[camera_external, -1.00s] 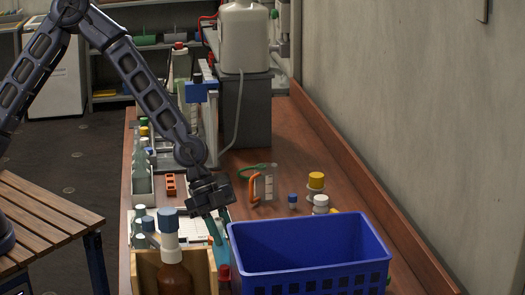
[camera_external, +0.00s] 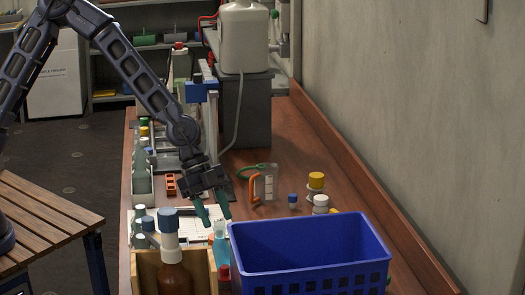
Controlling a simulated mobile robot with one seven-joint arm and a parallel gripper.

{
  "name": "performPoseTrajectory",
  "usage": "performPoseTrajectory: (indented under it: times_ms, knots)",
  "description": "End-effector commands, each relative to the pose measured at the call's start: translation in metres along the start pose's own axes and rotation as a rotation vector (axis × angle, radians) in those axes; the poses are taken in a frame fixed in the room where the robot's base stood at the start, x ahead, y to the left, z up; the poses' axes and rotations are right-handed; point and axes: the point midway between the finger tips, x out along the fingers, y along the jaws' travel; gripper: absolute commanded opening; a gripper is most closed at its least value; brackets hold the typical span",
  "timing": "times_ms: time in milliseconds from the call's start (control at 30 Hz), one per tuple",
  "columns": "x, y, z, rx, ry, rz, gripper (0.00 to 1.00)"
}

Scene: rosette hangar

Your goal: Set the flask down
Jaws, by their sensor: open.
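A small light-blue bottle, likely the flask (camera_external: 219,248), stands upright between the wooden box and the blue crate. Its lower part is hidden behind the box and a red cap. My gripper (camera_external: 214,213) is above it and slightly left, pointing down.
A blue crate (camera_external: 310,258) stands at the right front. A clear jug with an orange handle (camera_external: 266,184) and several small capped jars stand behind the crate.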

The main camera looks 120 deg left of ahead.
Motion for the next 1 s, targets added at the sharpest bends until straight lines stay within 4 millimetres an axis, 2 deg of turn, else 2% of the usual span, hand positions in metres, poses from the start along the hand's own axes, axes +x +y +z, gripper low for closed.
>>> performPoseTrajectory:
  times_ms: [200, 433, 600, 833, 933, 1000]
  knots:
    - [-0.034, -0.001, 0.001, -0.002, 0.0, -0.003, 0.48]
    - [-0.059, -0.001, 0.0, -0.003, 0.0, -0.003, 0.48]
    - [-0.068, 0.0, 0.0, -0.001, 0.0, 0.0, 0.48]
    - [-0.07, 0.001, 0.0, 0.0, -0.002, 0.0, 0.48]
    - [-0.069, 0.01, -0.003, 0.007, -0.018, 0.002, 0.48]
    - [-0.068, 0.023, -0.006, 0.015, -0.043, 0.004, 0.48]
